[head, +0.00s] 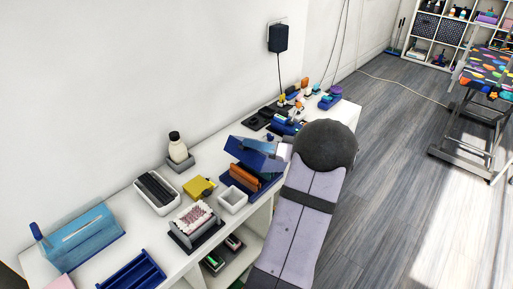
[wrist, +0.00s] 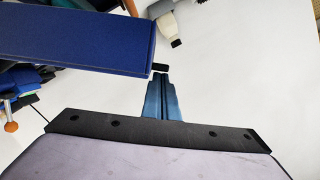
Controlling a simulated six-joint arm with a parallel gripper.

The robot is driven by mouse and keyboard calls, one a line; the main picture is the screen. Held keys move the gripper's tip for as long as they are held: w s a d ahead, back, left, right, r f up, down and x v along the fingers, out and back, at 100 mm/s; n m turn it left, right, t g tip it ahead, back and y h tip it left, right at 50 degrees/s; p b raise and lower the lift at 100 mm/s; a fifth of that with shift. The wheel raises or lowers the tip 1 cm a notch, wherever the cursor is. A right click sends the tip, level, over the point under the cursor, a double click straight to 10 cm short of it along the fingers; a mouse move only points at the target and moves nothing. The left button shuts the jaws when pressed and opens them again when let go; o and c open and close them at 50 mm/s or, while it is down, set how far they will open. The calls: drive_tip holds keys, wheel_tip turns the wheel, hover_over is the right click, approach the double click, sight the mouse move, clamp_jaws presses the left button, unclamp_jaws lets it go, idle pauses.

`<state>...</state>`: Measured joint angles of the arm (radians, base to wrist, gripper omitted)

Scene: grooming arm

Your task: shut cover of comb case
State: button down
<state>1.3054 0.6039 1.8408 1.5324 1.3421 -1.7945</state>
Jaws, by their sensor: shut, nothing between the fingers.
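The comb case (head: 237,194) is a dark blue case on the white table, with an orange comb (head: 243,175) in it. Its blue cover (head: 257,150) stands raised and tilted above the case, so the case is open. In the wrist view a blue panel, which looks like the cover (wrist: 75,38), fills the upper left. My gripper (wrist: 161,72) is shut and empty, its tips close to the panel's right end; whether they touch it I cannot tell. In the head view my arm hides most of the gripper.
A small white tray (head: 233,199), a yellow item (head: 199,188) and a brush in a dark holder (head: 196,222) stand left of the case. A white bottle (head: 178,149) is by the wall. Several blue and orange items (head: 290,115) crowd the table beyond the case.

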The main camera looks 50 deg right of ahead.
sight(248, 163)
drive_tip(key=a+f+n+b, duration=0.1)
drive_tip(key=a+f+b, duration=0.1)
drive_tip(key=b, duration=0.4)
drive_tip(key=shift+a+f, duration=0.2)
drive_tip(key=shift+f, duration=0.2)
drive_tip(key=a+f+n+b, duration=0.1)
drive_tip(key=f+b, duration=0.1)
drive_tip(key=b, duration=0.5)
drive_tip(key=a+f+n+h+b, duration=0.1)
drive_tip(key=a+f+b, duration=0.1)
drive_tip(key=b, duration=0.5)
drive_tip(key=a+f+n+h+b, duration=0.1)
drive_tip(key=a+f+b, duration=0.1)
drive_tip(key=b, duration=0.6)
drive_tip(key=shift+a+f+n, duration=0.15)
drive_tip(key=shift+f+n, duration=0.25)
drive_tip(key=shift+f, duration=0.1)
drive_tip(key=shift+r, duration=0.25)
